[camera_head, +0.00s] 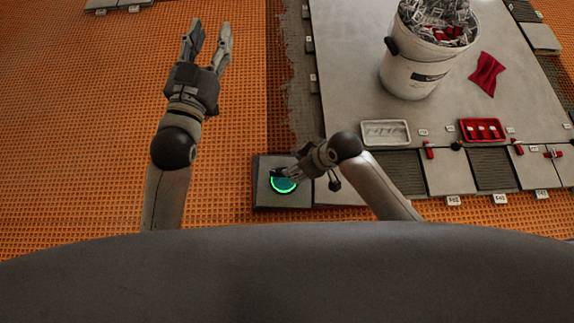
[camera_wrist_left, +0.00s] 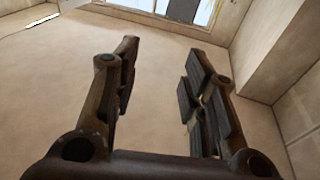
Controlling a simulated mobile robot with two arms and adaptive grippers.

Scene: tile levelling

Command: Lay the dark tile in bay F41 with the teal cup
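A teal ring-shaped cup (camera_head: 284,187) sits on a grey, dark-edged tile (camera_head: 267,202) at the lower middle of the head view. My right gripper (camera_head: 284,176) is over the cup and covers part of it; whether its fingers are shut on it cannot be told. My left gripper (camera_head: 209,45) is raised over the orange floor, open and empty; its spread fingers also show in the left wrist view (camera_wrist_left: 160,90). Dark recessed bays (camera_head: 406,171) and (camera_head: 490,168) lie between pale tiles. Their labels are too small to read surely.
A white bucket (camera_head: 412,77) of clips stands on the pale tiled area. A white tray (camera_head: 385,133), a red tray (camera_head: 482,130) and a red cloth (camera_head: 487,74) lie nearby. Small red tools (camera_head: 429,150) lie beside the bays.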

